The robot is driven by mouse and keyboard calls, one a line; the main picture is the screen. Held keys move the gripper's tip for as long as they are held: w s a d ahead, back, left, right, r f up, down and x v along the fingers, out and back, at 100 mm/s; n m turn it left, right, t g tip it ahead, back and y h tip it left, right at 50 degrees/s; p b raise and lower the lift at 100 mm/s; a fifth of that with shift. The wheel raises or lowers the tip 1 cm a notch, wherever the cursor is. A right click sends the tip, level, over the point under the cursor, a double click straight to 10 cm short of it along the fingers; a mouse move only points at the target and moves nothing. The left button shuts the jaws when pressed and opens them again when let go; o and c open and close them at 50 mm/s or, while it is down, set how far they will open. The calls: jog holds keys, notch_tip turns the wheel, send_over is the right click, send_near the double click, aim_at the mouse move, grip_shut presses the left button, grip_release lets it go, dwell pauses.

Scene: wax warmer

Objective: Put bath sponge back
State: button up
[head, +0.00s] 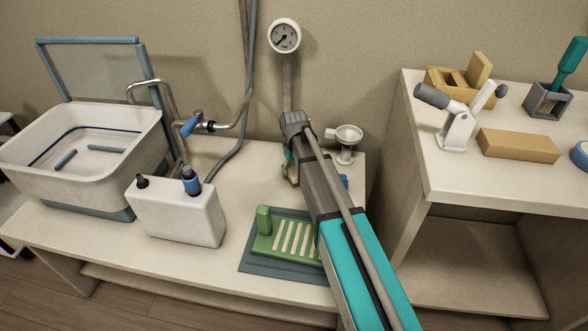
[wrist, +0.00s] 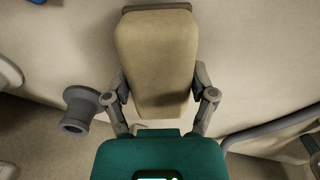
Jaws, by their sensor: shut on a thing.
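My gripper (wrist: 162,92) is shut on a tan, rounded block, which I take to be the bath sponge (wrist: 158,50). In the wrist view a finger presses each side of it, and its far end sticks out beyond the fingers. In the head view my arm hides most of the gripper, and only a small tan part of the sponge (head: 291,173) shows under the wrist, over the back of the low table. I cannot tell whether it touches the table.
A green slatted rack (head: 264,245) on a dark mat lies in front of my arm. A white canister (head: 178,212) and a basin (head: 70,175) stand left. A higher bench (head: 450,187) at right holds a tan block (head: 518,146).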

jog(key=shift+f+b, duration=0.35)
jog(key=shift+f, duration=0.05)
dwell(0.4)
jog(key=o, duration=0.9)
jog(key=shift+r, duration=0.25)
jog(key=shift+r+p, duration=3.55)
jog(key=shift+p, duration=0.2)
jog(key=shift+r, duration=0.25)
